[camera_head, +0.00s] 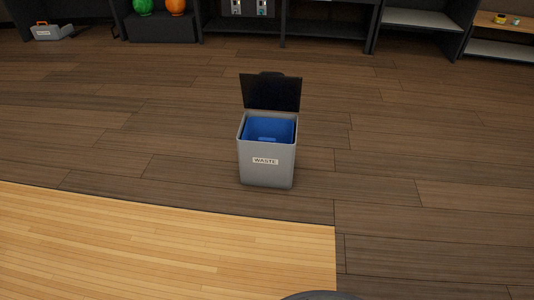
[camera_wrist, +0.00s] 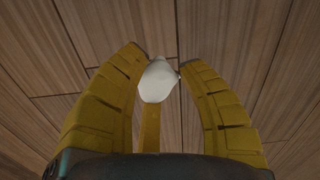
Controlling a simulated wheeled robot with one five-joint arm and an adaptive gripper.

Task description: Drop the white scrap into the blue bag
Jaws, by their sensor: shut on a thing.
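In the head view a grey waste bin (camera_head: 267,168) stands on the dark wood floor, its black lid (camera_head: 271,93) tipped up at the back. The blue bag (camera_head: 258,127) lines its inside, and the opening faces up. In the wrist view my gripper (camera_wrist: 164,72) has yellow fingers closed around the white scrap (camera_wrist: 158,82), which sits between the fingertips. Wood floor shows beyond it. The bin and bag are not visible in the wrist view, and my gripper is not in the head view.
Dark shelves (camera_head: 330,28) line the back, with a green ball (camera_head: 143,6) and an orange ball (camera_head: 176,6) at left. A grey toolbox (camera_head: 50,32) sits at the far left. A light wood floor area (camera_head: 150,245) lies front left. The floor around the bin is clear.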

